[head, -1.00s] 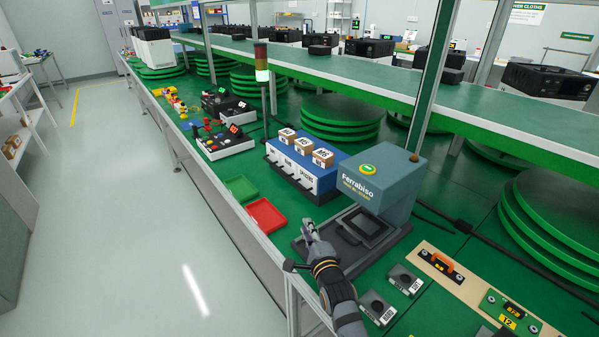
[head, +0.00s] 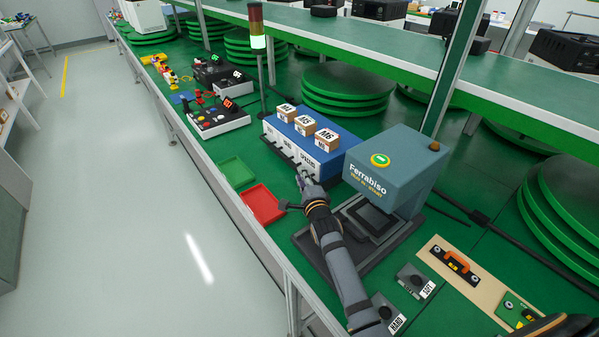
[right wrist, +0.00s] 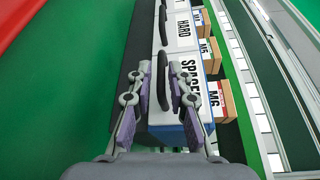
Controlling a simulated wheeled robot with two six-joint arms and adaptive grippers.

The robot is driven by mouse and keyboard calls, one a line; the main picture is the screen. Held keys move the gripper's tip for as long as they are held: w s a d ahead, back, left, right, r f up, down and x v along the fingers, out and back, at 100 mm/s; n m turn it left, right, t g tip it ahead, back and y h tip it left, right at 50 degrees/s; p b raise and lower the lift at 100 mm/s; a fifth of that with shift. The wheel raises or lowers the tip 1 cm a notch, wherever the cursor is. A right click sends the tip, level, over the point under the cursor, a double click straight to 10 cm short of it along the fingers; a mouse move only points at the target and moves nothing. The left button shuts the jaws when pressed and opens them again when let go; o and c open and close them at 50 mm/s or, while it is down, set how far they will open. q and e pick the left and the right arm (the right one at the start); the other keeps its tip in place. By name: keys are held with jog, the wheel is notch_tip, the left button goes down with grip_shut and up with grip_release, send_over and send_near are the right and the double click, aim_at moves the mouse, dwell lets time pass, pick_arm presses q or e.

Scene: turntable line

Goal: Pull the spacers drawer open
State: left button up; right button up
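The blue drawer cabinet (head: 340,152) stands on the green bench with white drawer fronts facing the aisle. The spacers drawer (head: 308,162) is at its right end and looks shut. In the right wrist view its white front (right wrist: 185,66) has a black bar handle (right wrist: 163,88). My right gripper (head: 303,180) is at this drawer front. In the right wrist view its two fingers (right wrist: 159,76) are apart, one on each side of the handle. Contact with the handle is not clear. My left gripper is not in view.
The grey-blue Ferrabiso machine (head: 395,170) stands just right of the drawer cabinet. A red tray (head: 262,204) and a green tray (head: 236,172) lie in front, near the bench edge. Small boxes (head: 304,126) sit on the cabinet. A signal tower (head: 257,45) rises behind it.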

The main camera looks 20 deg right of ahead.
jog(key=shift+w+f, duration=0.1)
jog(key=shift+w, duration=1.45)
grip_shut()
